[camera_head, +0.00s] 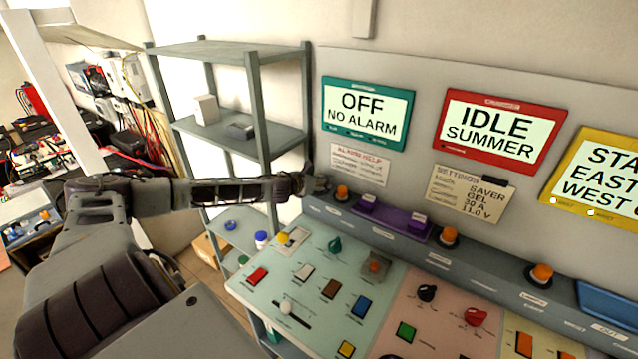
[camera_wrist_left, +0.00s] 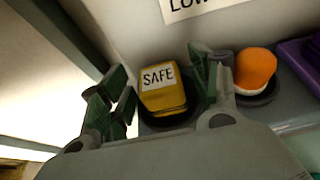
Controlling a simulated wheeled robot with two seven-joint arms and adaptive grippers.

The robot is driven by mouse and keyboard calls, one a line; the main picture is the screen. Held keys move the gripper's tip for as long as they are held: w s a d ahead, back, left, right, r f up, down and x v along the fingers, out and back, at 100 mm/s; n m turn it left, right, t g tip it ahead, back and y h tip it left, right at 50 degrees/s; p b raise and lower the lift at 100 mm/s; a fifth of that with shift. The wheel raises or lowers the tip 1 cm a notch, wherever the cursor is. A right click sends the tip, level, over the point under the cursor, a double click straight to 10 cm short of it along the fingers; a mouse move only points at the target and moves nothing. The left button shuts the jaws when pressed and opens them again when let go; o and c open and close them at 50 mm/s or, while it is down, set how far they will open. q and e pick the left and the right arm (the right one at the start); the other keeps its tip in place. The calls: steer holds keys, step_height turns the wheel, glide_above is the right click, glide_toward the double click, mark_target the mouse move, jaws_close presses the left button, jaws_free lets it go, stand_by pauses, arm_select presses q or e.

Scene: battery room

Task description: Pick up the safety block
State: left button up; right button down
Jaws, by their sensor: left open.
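The safety block (camera_wrist_left: 163,96), yellow with a white SAFE label, sits in a round dark holder (camera_wrist_left: 185,112) on the console's rear ledge in the left wrist view. My left gripper (camera_wrist_left: 161,68) is open, with one green finger on each side of the block. The right finger is close to the block, but I cannot tell whether it touches. In the head view my left gripper (camera_head: 316,184) is at the ledge's left end and hides the block. My right gripper is not in view.
An orange button (camera_wrist_left: 256,70) stands just right of the right finger; it also shows in the head view (camera_head: 342,193). A purple tray (camera_head: 392,218) lies further right on the ledge. A grey shelf rack (camera_head: 256,110) stands behind my left arm. The wall is close behind the ledge.

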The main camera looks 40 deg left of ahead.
stand_by(0.4)
arm_select(q)
steer(key=c, duration=1.1)
arm_select(e)
steer(key=shift+d, duration=0.1)
arm_select(q)
steer(key=shift+s+r, duration=0.1)
steer(key=shift+r, duration=0.15)
arm_select(e)
steer(key=shift+f, duration=0.1)
